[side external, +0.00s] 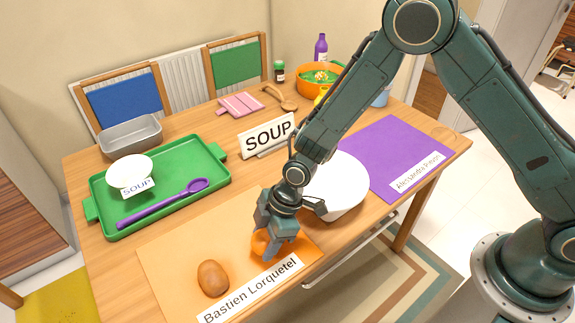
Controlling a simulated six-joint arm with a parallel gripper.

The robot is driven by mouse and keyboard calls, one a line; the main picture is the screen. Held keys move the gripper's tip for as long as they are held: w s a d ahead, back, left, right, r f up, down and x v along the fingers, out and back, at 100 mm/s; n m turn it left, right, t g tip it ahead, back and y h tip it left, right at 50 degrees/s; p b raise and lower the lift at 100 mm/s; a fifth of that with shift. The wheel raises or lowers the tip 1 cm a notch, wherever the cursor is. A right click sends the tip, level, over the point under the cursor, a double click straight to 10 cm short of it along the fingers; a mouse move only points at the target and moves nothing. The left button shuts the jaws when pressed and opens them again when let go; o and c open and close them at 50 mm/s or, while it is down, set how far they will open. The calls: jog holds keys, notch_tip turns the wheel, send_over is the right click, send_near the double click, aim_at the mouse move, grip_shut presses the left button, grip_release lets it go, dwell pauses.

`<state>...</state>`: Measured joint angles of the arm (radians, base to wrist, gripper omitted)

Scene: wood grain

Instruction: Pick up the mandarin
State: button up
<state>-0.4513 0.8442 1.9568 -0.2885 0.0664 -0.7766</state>
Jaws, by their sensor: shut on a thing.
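The mandarin (260,241) is an orange round fruit on the orange placemat (165,257), near the mat's right part. My gripper (269,247) points down over it with its fingers around it. It is shut on the mandarin, and the fingers hide part of the fruit. I cannot tell whether the fruit is clear of the mat.
A brown potato-like item (213,278) lies left of my gripper, by the name card (250,291). A white bowl (340,190) stands close behind my gripper. A green tray (107,218) with a purple spoon (170,203) lies left. A SOUP sign (268,137) stands behind.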

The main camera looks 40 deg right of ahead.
aim_at(265, 235)
notch_tip(265, 235, up, 18)
dwell(0.6)
jog(key=shift+d+f, duration=0.1)
dwell(0.4)
